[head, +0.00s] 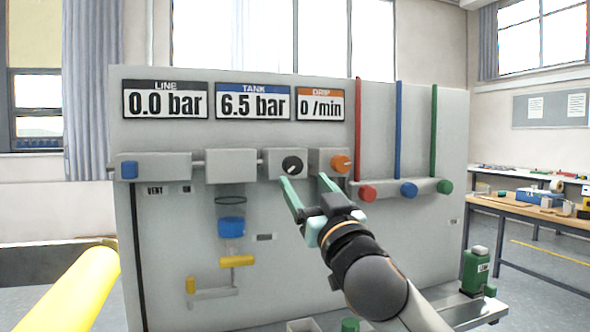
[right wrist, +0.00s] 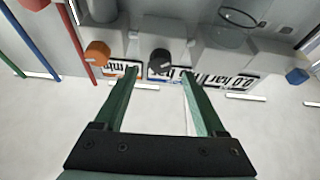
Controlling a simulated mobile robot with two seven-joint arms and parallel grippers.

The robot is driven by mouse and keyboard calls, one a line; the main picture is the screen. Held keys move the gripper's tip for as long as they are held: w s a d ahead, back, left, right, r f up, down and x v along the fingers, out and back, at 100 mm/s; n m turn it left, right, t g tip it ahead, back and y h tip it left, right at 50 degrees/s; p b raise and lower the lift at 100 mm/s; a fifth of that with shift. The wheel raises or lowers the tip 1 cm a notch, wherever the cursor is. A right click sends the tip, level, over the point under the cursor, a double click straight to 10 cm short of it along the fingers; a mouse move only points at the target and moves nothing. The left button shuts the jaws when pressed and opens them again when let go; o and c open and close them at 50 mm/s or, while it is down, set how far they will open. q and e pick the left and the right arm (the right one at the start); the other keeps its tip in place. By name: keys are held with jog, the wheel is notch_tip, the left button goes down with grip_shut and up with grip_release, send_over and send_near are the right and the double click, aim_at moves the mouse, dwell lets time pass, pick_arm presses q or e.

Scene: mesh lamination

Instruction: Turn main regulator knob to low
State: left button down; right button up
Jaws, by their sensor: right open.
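The main regulator knob looks to be the black round knob (head: 292,165) with a pale mark, on a grey block of the upright panel. It also shows in the right wrist view (right wrist: 160,60), between and beyond the fingertips. My right gripper (head: 303,179) is open, its two green fingers reaching up toward the panel. The left finger ends just below the black knob, the right one near the orange knob (head: 341,163). Nothing is between the fingers, and contact with the knob cannot be made out. My left gripper is not in view.
Panel displays (head: 165,100) read line 0.0 bar, tank 6.5 bar, drip 0 /min. A blue knob (head: 129,170) is at left; red, blue and green knobs (head: 408,189) are at right. A yellow bar (head: 75,292) fills the lower left. A workbench (head: 530,206) stands at right.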

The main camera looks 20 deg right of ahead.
aim_at(295, 169)
jog(key=x, duration=0.4)
jog(key=shift+r, duration=0.1)
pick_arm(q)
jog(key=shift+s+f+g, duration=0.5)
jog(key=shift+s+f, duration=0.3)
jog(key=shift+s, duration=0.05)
pick_arm(e)
jog(key=shift+x, duration=0.9)
jog(key=shift+c, duration=0.3)
grip_shut()
